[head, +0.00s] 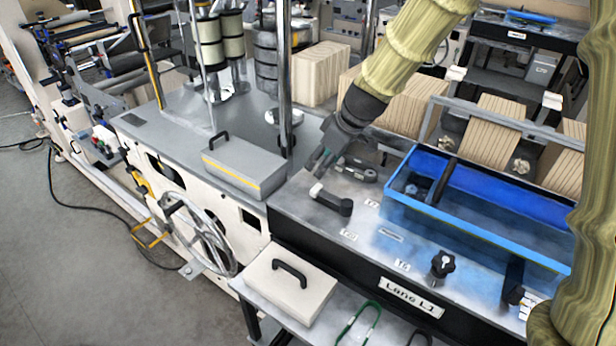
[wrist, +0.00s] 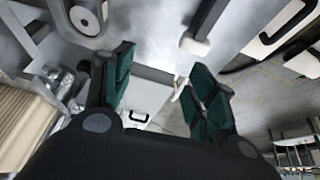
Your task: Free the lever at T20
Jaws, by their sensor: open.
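A short lever (head: 336,203) with a dark body and a pale end lies on the grey metal deck, beside a small label (head: 349,235) that seems to read T20. My gripper (head: 318,163) is open and empty, just above and behind the lever's pale end, apart from it as far as I can tell. In the wrist view my two green-padded fingers (wrist: 160,85) stand wide apart. A pale rounded bar end (wrist: 195,44), probably the lever, shows above the right finger, outside the gap. What holds the lever is not clear.
A blue tray (head: 480,222) stands right of the lever. A black knob (head: 443,263) is near the front edge. A grey metal fitting (head: 357,169) sits close behind. A grey lidded box (head: 245,165) is at left; a cream box (head: 290,285) lies on the lower shelf.

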